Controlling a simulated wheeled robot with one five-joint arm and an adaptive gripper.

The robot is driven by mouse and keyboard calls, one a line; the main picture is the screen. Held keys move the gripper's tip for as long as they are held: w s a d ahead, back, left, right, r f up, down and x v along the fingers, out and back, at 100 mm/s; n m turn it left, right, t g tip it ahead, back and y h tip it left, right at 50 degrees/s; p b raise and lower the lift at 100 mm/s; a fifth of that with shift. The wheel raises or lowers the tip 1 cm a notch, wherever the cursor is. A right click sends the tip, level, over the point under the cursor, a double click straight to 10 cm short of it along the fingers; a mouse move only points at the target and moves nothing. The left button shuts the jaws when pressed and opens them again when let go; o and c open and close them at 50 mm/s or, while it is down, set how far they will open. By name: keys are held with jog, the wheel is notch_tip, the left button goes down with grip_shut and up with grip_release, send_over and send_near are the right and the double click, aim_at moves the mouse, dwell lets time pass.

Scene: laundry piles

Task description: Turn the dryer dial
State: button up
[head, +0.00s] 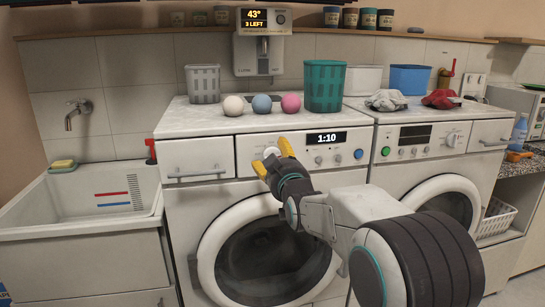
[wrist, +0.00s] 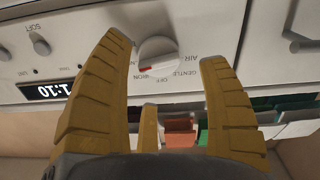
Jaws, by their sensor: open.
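The white round dial (head: 272,152) is on the front panel of the left machine (head: 186,215), left of its 1:10 display (head: 326,138). In the wrist view the dial (wrist: 160,55) shows large, with a red mark towards its lower left. Labels around it include OFF, GENTLE and AIR. My gripper (head: 276,157) is open in front of the dial. In the wrist view the yellow fingers of my gripper (wrist: 165,52) stand on either side of the dial, with gaps visible. A third finger (wrist: 148,128) shows below it. I cannot tell whether any finger touches the panel.
The left machine has a round door (head: 222,237) below the panel. A second machine (head: 386,172) stands to the right, a sink (head: 105,199) to the left.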

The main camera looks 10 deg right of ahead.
jog(key=shift+w, duration=1.45)
jog(key=shift+r, duration=0.2)
jog(key=c, duration=1.2)
